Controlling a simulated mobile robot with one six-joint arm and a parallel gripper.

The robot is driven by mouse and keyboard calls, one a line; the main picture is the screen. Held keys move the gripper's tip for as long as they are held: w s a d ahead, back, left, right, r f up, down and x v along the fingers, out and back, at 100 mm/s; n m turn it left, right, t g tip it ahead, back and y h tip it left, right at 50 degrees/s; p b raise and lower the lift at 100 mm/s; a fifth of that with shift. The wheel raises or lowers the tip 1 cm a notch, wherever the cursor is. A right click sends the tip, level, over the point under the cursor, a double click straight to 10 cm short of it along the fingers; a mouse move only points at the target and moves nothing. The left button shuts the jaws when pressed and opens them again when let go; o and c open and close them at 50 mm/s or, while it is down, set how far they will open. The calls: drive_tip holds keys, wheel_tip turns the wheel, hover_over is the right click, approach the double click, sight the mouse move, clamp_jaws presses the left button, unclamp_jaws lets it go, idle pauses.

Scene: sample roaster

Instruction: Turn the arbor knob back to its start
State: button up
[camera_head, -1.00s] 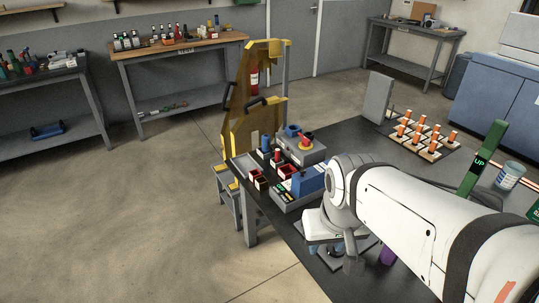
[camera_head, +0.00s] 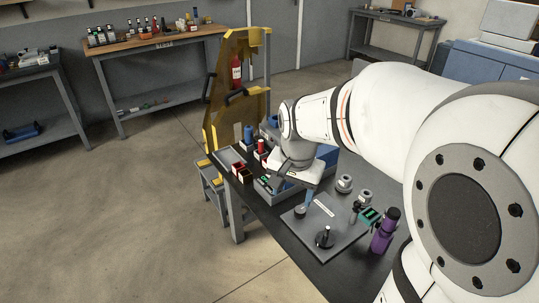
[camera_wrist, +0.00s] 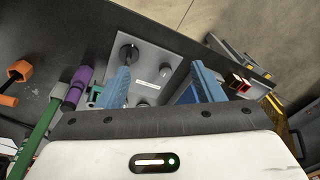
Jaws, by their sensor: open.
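A grey plate (camera_head: 297,226) lies on the dark bench with a pale label strip (camera_head: 323,208) on it. A black upright knob (camera_head: 325,237) stands near its front edge; I cannot tell for sure that it is the arbor knob. The knob (camera_wrist: 128,53) also shows in the wrist view, at the plate's upper left. My gripper (camera_head: 296,193) is above the plate's far side, pointing down.
A purple bottle (camera_head: 384,231) and two round metal pieces (camera_head: 344,184) stand right of the plate. A green bar (camera_wrist: 45,118) lies left in the wrist view.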

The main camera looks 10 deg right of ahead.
drive_tip(key=w+d+f+m+g+b, duration=0.1)
drive_tip(key=w+d+f+m+b, duration=0.35)
drive_tip(key=w+f+m, duration=0.4)
drive_tip(key=m+b, duration=0.2)
drive_tip(key=m, duration=0.2)
hover_over(300, 209)
drive_tip(key=shift+g, duration=0.3)
wheel_tip(300, 209, down, 10)
drive_tip(key=shift+s+a+r, duration=0.1)
drive_tip(key=shift+s+r, duration=0.05)
drive_tip(key=shift+m, duration=0.25)
drive_tip(key=f, duration=0.5)
drive_tip(key=f+b, duration=0.1)
drive_tip(key=f, duration=0.2)
drive_tip(key=shift+w+d+f, duration=0.2)
drive_tip(key=shift+w+f, duration=0.05)
drive_tip(key=shift+f, duration=0.05)
